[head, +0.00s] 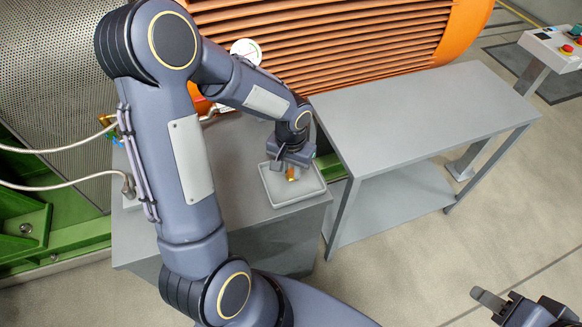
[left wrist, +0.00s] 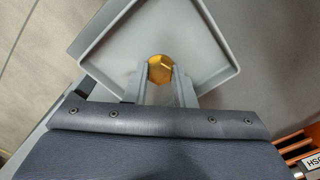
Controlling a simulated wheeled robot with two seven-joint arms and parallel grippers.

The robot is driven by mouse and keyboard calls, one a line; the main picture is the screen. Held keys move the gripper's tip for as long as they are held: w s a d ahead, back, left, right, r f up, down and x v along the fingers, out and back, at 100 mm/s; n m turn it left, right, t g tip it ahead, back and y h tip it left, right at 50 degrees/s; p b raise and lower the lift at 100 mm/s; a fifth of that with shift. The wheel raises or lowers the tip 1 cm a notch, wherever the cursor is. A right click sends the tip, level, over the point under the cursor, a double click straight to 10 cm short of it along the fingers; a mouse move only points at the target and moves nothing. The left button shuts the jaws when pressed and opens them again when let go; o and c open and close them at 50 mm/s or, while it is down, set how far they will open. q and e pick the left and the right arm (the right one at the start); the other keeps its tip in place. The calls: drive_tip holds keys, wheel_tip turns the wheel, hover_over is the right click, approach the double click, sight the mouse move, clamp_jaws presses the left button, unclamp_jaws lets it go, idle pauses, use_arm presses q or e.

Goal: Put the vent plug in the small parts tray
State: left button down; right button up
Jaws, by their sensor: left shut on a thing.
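The vent plug (head: 292,175) is a small brass-coloured piece. It also shows as a round golden face in the left wrist view (left wrist: 160,68). My left gripper (head: 287,168) is shut on it, with the two grey fingers on either side of the plug in the left wrist view (left wrist: 160,84). The small parts tray (head: 298,201) is a shallow light grey square tray, also in the left wrist view (left wrist: 205,35). The plug is over the tray's inside; I cannot tell whether it touches the floor. My right gripper (head: 520,304) is at the lower right, apart from everything, fingers apart and empty.
The tray stands near the corner of a grey cabinet top (head: 245,215). A bare grey table (head: 420,115) stands to the right. A large orange ribbed machine (head: 330,35) is behind, with a white round gauge (head: 246,50). A green frame (head: 60,235) is at the left.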

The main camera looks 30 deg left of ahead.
use_arm(q)
drive_tip(key=shift+f+b, duration=0.3)
drive_tip(key=shift+f, duration=0.1)
drive_tip(key=c, duration=1.1)
unclamp_jaws()
drive_tip(key=shift+c, duration=0.2)
wheel_tip(320, 180, up, 7)
drive_tip(key=shift+f, duration=0.1)
drive_tip(key=shift+s+r, duration=0.1)
drive_tip(key=shift+r, duration=0.65)
drive_tip(key=s+d+r+t+h, duration=0.2)
drive_tip(key=s+r, duration=0.2)
drive_tip(key=s, duration=0.4)
drive_tip(key=s+d+r+t+h, duration=0.1)
drive_tip(key=s+d+r+t, duration=0.1)
drive_tip(key=s, duration=0.6)
wheel_tip(320, 180, up, 2)
drive_tip(key=shift+s+r+n+t+h, duration=0.15)
drive_tip(key=shift+s+n+t+h, duration=0.2)
drive_tip(key=shift+t, duration=0.45)
